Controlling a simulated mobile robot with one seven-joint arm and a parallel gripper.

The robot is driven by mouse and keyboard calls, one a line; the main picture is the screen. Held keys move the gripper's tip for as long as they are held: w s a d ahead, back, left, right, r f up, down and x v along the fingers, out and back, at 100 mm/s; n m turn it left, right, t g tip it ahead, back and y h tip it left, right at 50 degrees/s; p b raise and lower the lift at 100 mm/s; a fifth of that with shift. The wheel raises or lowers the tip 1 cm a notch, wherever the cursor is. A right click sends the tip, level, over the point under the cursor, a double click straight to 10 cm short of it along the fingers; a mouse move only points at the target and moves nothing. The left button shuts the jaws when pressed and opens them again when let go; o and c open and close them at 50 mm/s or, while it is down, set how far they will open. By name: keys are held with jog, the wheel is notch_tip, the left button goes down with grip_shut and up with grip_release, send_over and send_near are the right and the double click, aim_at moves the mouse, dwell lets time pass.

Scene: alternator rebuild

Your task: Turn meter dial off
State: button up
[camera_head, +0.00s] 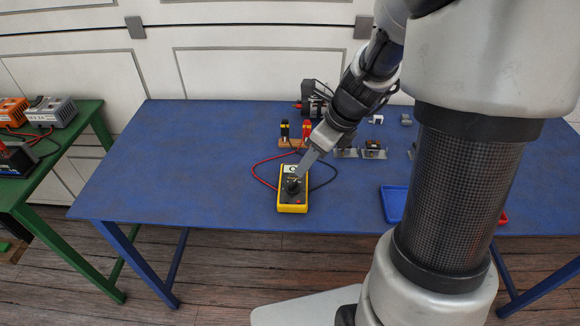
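A yellow multimeter (293,203) lies on the blue table near its front edge, with its pale display at the far end. Its dark dial (292,186) is in the middle of its face. My gripper (298,174) reaches down from the upper right, and its fingertips are at or just above the dial. I cannot tell if they touch it. The fingers look close together, but their gap is too small to make out. The dial's pointer position cannot be read from here.
Red and black leads run from the meter to probes in a wooden stand (292,142). An alternator (316,100) and small metal parts stand behind and right. A blue tray (394,204) is partly hidden by my arm. The blue table's (180,165) left side is clear.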

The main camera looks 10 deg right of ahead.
aim_at(293, 183)
jog(key=b+x, duration=0.2)
jog(key=x, duration=0.8)
jog(key=shift+w+a+f, duration=0.1)
jog(key=shift+a+f, duration=0.05)
jog(key=shift+f, duration=0.1)
jog(key=c, duration=1.1)
jog(key=shift+o, duration=0.2)
